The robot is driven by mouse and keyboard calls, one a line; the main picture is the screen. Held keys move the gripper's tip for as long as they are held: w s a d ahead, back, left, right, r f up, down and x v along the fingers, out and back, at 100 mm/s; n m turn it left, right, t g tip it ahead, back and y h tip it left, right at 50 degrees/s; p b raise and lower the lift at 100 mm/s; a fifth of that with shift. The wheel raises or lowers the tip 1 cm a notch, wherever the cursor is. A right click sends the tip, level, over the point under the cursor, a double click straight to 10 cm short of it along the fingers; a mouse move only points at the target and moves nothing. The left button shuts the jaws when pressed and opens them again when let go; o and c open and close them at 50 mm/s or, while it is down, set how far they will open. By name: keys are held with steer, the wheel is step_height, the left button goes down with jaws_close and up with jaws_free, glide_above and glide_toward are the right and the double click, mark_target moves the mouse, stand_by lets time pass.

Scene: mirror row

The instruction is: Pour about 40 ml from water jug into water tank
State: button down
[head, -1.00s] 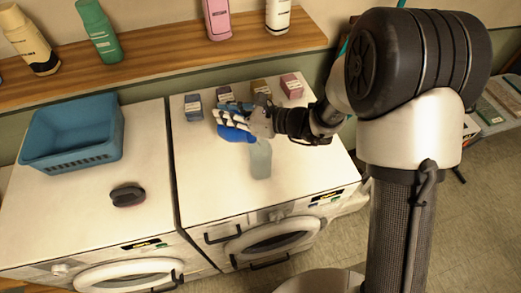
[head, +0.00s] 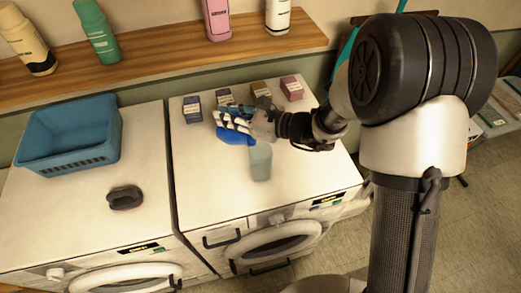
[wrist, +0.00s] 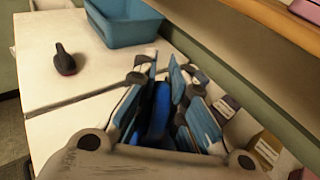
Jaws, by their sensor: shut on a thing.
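The water jug (head: 236,138) is blue and partly hidden by my gripper's fingers. My gripper (head: 234,122) is shut on it above the right-hand machine top. The jug looks tilted, with its lower right end close to the top of the water tank (head: 260,163) in the picture. The tank is a pale grey-green, translucent container standing on the machine top. In the wrist view, the blue jug (wrist: 158,112) shows between the fingers, and the tank is not visible. I cannot make out a water stream or the level in the tank.
Several small boxes (head: 192,109) stand behind the gripper. A blue basket (head: 68,160) and a dark brush-like object (head: 125,198) are on the left machine. A wooden shelf (head: 160,65) with bottles runs above. The front of the right machine top (head: 215,195) is clear.

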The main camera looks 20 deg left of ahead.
steer(key=r+p, duration=0.1)
steer(key=p, duration=0.1)
steer(key=shift+a+r+h+p, duration=0.3)
steer(key=shift+r+h, duration=0.1)
steer(key=h+p, duration=0.1)
steer(key=p, duration=0.1)
steer(key=a+h+p, duration=0.1)
steer(key=p, duration=0.1)
steer(key=shift+a+r, duration=0.15)
steer(key=shift+r, duration=0.1)
steer(key=f+h, duration=0.1)
steer(key=f+p, duration=0.1)
steer(key=f, duration=0.1)
steer(key=shift+a+g+h, duration=0.3)
steer(key=shift+a+h, duration=0.05)
steer(key=shift+h, duration=0.05)
steer(key=h+p, duration=0.1)
steer(key=p, duration=0.2)
steer(key=shift+r, duration=0.3)
steer(key=shift+a+f+h+p, duration=0.15)
steer(key=shift+h+p, duration=0.25)
steer(key=shift+p, duration=0.3)
steer(key=shift+f+p, duration=0.1)
steer(key=shift+p, duration=0.2)
steer(key=shift+a+h+p, duration=0.1)
steer(key=shift+h+p, duration=0.2)
steer(key=shift+p, duration=0.45)
